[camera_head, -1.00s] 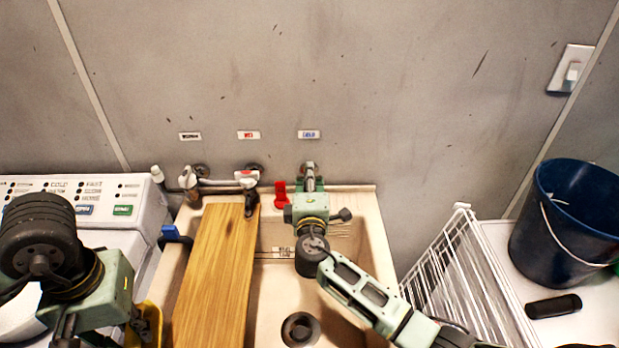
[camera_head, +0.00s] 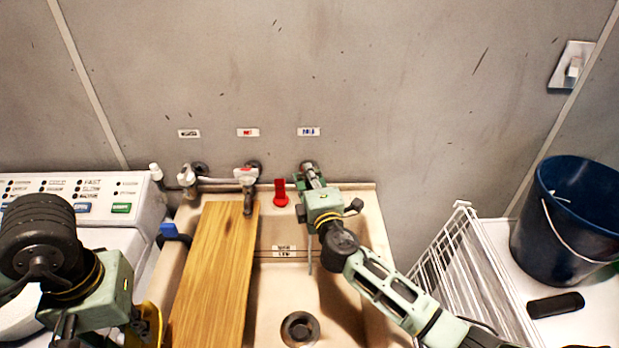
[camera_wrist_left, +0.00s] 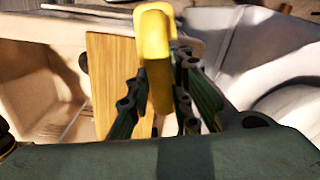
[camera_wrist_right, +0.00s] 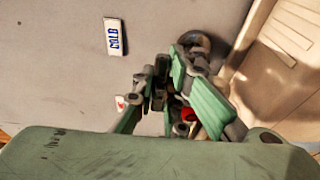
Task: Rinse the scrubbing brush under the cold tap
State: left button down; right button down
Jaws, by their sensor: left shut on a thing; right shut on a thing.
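The cold tap (camera_head: 308,168) is on the wall under a blue-lettered label (camera_head: 309,131), which reads COLD in the right wrist view (camera_wrist_right: 114,37). My right gripper (camera_head: 314,183) is shut on the tap's handle and hides most of the tap. A thin, pale vertical strip (camera_head: 309,256) hangs below it and looks like running water. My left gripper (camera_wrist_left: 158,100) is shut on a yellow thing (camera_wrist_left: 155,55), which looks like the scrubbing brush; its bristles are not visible. In the head view a little of its yellow (camera_head: 153,322) shows left of the sink (camera_head: 374,225).
A wooden board (camera_head: 215,270) lies across the sink's left part; the drain (camera_head: 299,328) is open to its right. Two more taps (camera_head: 187,178) (camera_head: 246,177) and a red object (camera_head: 281,192) are at the back. A white wire rack (camera_head: 460,260) and blue bucket (camera_head: 575,215) stand right.

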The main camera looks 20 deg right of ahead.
pick_arm(q)
jog(key=shift+f, duration=0.1)
pick_arm(e)
jog(key=shift+n+y, duration=0.4)
jog(key=shift+y, duration=0.3)
jog(key=c, duration=1.8)
grip_release()
jog(key=shift+o, duration=0.2)
jog(key=s, duration=1.2)
jog(key=shift+d+f, duration=0.1)
